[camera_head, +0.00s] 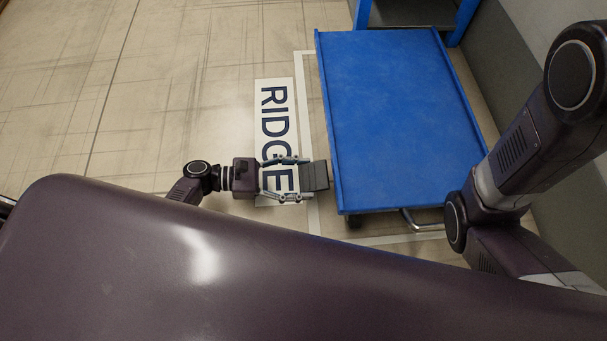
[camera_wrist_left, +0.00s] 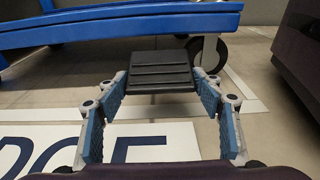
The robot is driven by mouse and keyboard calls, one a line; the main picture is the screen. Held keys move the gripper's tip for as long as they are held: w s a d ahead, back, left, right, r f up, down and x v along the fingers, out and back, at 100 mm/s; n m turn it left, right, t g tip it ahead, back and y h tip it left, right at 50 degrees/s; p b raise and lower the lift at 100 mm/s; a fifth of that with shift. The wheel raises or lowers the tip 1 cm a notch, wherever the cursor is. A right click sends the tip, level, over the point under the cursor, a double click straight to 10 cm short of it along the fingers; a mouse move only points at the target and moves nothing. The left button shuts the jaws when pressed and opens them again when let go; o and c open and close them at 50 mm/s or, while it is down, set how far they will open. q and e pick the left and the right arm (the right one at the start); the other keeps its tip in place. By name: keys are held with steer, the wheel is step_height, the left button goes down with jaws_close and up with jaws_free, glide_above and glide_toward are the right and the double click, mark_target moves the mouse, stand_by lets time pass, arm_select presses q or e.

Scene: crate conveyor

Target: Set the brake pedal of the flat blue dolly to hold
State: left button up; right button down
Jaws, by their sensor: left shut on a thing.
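The flat blue dolly (camera_head: 400,120) stands on the floor right of centre in the head view. Its blue side (camera_wrist_left: 130,24) crosses the top of the left wrist view. The brake pedal, a dark ribbed plate (camera_wrist_left: 160,72), sticks out from the dolly's left side near its front corner; it also shows in the head view (camera_head: 318,175). My left gripper (camera_head: 307,178) is shut on the pedal, one finger pad at each side edge. Whether the pedal is raised or pressed down I cannot tell. My right arm shows at the right, but its gripper is out of view.
A caster (camera_wrist_left: 211,53) sits behind the pedal. A metal handle (camera_head: 418,224) shows at the dolly's front edge. A white floor sign (camera_head: 272,95) lies beside the dolly. A blue-framed unit (camera_head: 410,12) stands behind it and a grey wall (camera_head: 535,75) lies right. Floor at left is clear.

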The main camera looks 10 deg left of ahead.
stand_by(0.5)
arm_select(q)
steer(key=o, duration=1.7)
steer(key=v, duration=1.2)
steer(key=shift+f, duration=0.15)
